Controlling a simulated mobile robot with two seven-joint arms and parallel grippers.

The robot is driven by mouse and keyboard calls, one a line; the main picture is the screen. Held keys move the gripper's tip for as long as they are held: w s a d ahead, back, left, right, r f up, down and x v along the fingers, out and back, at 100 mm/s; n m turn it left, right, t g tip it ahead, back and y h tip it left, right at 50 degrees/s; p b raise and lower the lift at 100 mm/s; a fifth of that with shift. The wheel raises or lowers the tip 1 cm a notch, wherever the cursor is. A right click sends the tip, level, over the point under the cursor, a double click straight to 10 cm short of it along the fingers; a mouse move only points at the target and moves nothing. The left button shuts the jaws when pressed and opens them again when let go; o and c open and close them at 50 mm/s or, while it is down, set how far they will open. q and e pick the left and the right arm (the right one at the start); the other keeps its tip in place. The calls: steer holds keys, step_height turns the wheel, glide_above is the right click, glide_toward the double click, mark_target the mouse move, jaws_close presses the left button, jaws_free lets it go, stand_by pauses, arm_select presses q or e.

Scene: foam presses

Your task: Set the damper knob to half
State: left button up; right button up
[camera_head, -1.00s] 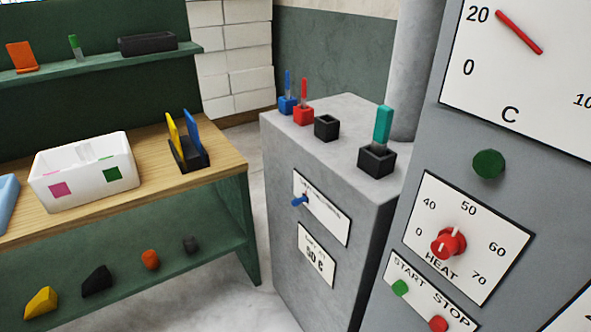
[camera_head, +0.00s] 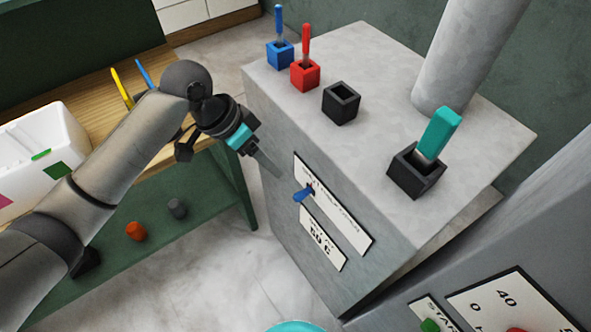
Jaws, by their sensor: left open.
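A small blue knob (camera_head: 303,194) sticks out from a white label plate (camera_head: 335,207) on the front of the grey cabinet (camera_head: 280,215). The print on this plate is too blurred to read, so the knob's setting cannot be told. My left gripper (camera_head: 265,161) comes in from the left, up and left of the knob, apart from it. It is open, with nothing seen between its fingers. My right gripper is not in view.
On the cabinet top stand a blue holder (camera_head: 280,55), a red holder (camera_head: 305,76), an empty black holder (camera_head: 341,104) and a black holder (camera_head: 415,172) with a teal-handled tool. A grey pipe (camera_head: 465,60) rises behind. A wooden bench (camera_head: 95,90) stands left.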

mark_target(299, 193)
arm_select(q)
steer(key=b+x, duration=0.2)
steer(key=x, duration=1.3)
steer(key=shift+s, duration=0.1)
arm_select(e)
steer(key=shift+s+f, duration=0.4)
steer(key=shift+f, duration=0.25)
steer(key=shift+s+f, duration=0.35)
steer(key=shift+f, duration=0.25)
arm_select(q)
jaws_close()
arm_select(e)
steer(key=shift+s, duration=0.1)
